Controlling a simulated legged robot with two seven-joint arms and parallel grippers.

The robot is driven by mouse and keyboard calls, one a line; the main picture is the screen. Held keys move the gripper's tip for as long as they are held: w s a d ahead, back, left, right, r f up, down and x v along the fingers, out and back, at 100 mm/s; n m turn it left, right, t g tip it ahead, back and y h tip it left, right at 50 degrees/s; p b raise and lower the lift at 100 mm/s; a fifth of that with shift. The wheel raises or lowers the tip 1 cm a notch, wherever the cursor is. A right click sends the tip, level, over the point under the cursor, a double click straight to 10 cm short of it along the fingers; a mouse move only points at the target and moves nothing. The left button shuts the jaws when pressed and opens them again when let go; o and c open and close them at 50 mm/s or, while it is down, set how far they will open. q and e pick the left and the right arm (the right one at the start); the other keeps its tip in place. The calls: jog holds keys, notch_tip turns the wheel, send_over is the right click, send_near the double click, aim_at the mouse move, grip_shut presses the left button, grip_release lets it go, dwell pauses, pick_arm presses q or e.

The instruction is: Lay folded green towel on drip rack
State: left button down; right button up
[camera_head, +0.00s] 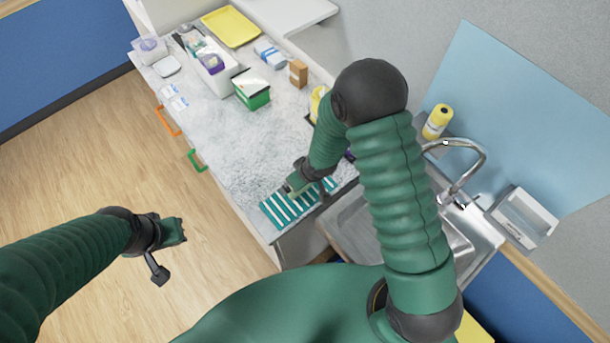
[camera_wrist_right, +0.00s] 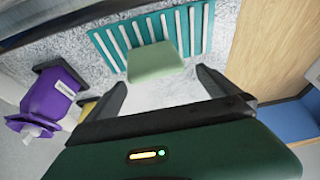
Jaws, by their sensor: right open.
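The drip rack (camera_head: 288,207), teal with white slats, lies on the counter beside the sink. It also shows at the top of the right wrist view (camera_wrist_right: 190,28). The folded green towel (camera_wrist_right: 155,62) is a pale green block overlapping the rack's near edge in that view; whether it rests fully on the slats I cannot tell. My right gripper (camera_wrist_right: 160,80) is open, its fingers apart on either side of the towel's near end, not clasping it. In the head view my right gripper (camera_head: 298,186) is over the rack. My left gripper (camera_head: 172,252) is open and empty above the floor.
The sink (camera_head: 345,222) and its faucet (camera_head: 470,165) are right of the rack. A purple bottle (camera_wrist_right: 50,95) stands near the rack in the wrist view. A green box (camera_head: 252,90), small brown box (camera_head: 298,73) and yellow tray (camera_head: 231,26) sit further back. The counter's middle is clear.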

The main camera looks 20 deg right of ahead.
jog(key=s+d+r+m+h, duration=0.1)
jog(key=s+d+r, duration=0.25)
jog(key=r, duration=0.35)
jog(key=s+d+r+m, duration=0.2)
jog(key=s+d+r, duration=0.1)
jog(key=s+r, duration=0.3)
jog(key=s+a+r+m+g, duration=0.1)
jog(key=s+a+r, duration=0.1)
jog(key=s+r, duration=0.25)
pick_arm(q)
jog(key=s+b+x, duration=0.2)
jog(key=b+x, duration=0.6)
jog(key=s+f+b+x, duration=0.1)
jog(key=b+x, duration=0.8)
jog(key=shift+s, duration=0.55)
pick_arm(e)
notch_tip(320, 180, down, 18)
jog(key=d, duration=0.1)
jog(key=shift+w+r, duration=0.2)
